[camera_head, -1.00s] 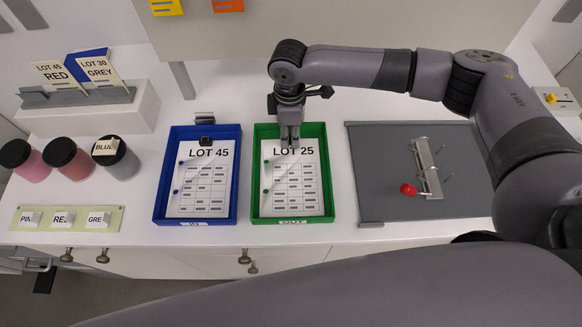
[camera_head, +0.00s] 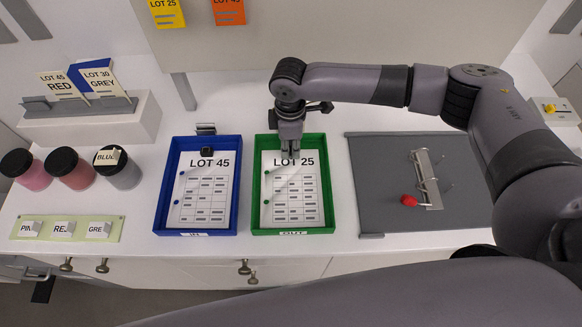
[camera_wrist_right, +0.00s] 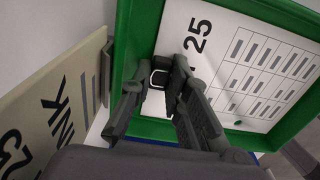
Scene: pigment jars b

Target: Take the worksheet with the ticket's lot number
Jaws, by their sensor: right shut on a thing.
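The white LOT 25 worksheet (camera_head: 312,208) lies in the green tray (camera_head: 330,190); in the right wrist view its heading and table show too (camera_wrist_right: 238,65). The LOT 45 worksheet (camera_head: 218,212) lies in the blue tray (camera_head: 159,205), with a black clip (camera_head: 207,151) at its top. My right gripper (camera_head: 290,153) points down at the top of the LOT 25 worksheet and is shut on it there; the fingers (camera_wrist_right: 160,92) hide the exact contact. A beige card (camera_wrist_right: 60,105) reading PINK and a number ending in 25 stands beside the green tray in the wrist view. My left gripper is out of view.
Three lidded jars (camera_head: 70,168) stand at the left, behind a pale green strip (camera_head: 48,238) with small labels. A rack (camera_head: 80,105) with LOT 45 RED and LOT 30 GREY cards stands behind. A grey mat (camera_head: 385,185) with a metal rack and red-headed item lies right.

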